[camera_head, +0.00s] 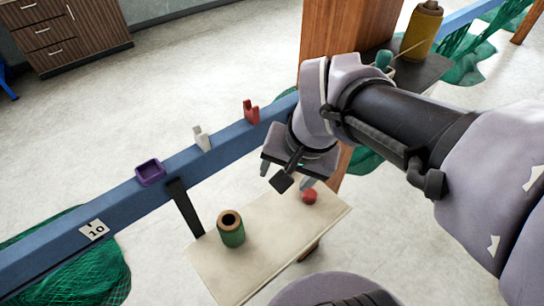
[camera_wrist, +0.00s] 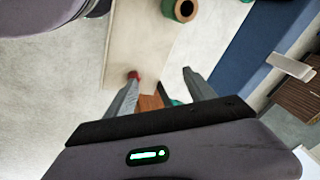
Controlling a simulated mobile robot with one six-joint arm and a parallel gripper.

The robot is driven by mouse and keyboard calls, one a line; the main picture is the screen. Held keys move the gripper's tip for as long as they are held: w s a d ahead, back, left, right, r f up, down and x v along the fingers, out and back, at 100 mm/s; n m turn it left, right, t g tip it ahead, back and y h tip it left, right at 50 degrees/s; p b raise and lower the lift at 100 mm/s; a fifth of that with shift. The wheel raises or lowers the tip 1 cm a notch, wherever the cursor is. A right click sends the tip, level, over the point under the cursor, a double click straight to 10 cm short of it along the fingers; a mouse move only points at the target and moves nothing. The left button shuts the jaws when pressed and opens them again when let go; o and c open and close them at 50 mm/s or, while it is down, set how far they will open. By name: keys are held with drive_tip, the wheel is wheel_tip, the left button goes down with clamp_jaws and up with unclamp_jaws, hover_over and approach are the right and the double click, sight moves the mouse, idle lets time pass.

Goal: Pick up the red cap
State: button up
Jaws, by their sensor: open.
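The red cap (camera_head: 309,196) is a small round red piece lying on the cream board (camera_head: 265,252), near its far right end. It also shows in the wrist view (camera_wrist: 133,75), just beyond the tip of the left finger, which partly covers it. My gripper (camera_head: 286,177) is open, with its fingers pointing down above the far end of the board. In the wrist view my gripper (camera_wrist: 160,76) has nothing between its fingers, and the cap is off to the left finger's side. I cannot tell the exact height above the cap.
A green spool (camera_head: 231,232) stands on the board's left part. Behind runs a blue beam (camera_head: 225,147) bearing a purple tray (camera_head: 150,171), a white clip (camera_head: 202,139) and a red clip (camera_head: 251,112). A wooden post (camera_head: 340,40) rises behind my arm. Green nets (camera_head: 75,260) lie on the floor.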

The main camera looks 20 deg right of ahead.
sight(310, 193)
drive_tip(key=w+d+f+m+g+p, duration=0.35)
drive_tip(key=w+d+p, duration=0.25)
drive_tip(key=d, duration=0.4)
drive_tip(key=shift+m+h, duration=0.25)
drive_tip(key=shift+h, duration=0.05)
drive_tip(key=f+b, duration=0.2)
drive_tip(key=f, duration=0.3)
drive_tip(key=f+b, duration=0.2)
drive_tip(key=f, duration=0.4)
drive_tip(key=f+b, duration=0.2)
drive_tip(key=f, duration=0.4)
drive_tip(key=shift+s+d+f+b, duration=0.15)
drive_tip(key=shift+d+b, duration=0.1)
drive_tip(key=shift+b, duration=0.15)
clamp_jaws()
